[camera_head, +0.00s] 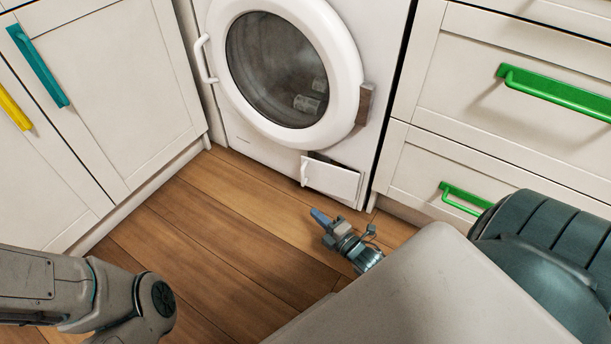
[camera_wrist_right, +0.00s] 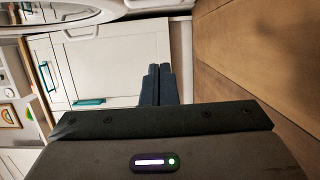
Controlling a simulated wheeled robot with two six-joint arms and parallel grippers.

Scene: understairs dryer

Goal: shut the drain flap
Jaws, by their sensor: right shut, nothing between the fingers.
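The drain flap (camera_head: 332,180) is a small white panel with a white handle on its left side, low on the front of the white dryer (camera_head: 240,135). It stands ajar, tilted out from the front, with a dark gap along its top edge. My right gripper (camera_head: 318,215) is shut and empty, low over the floor in front of the flap and apart from it. Its closed dark fingers also show in the right wrist view (camera_wrist_right: 158,72), where I cannot make out the flap clearly. My left gripper is out of view; only my left arm shows at lower left.
The round dryer door (camera_head: 345,60) looks shut above the flap. White drawers with green handles (camera_head: 463,198) stand at right, and a cupboard with a teal handle (camera_head: 38,65) at left. The wooden floor (camera_head: 220,230) in front is clear.

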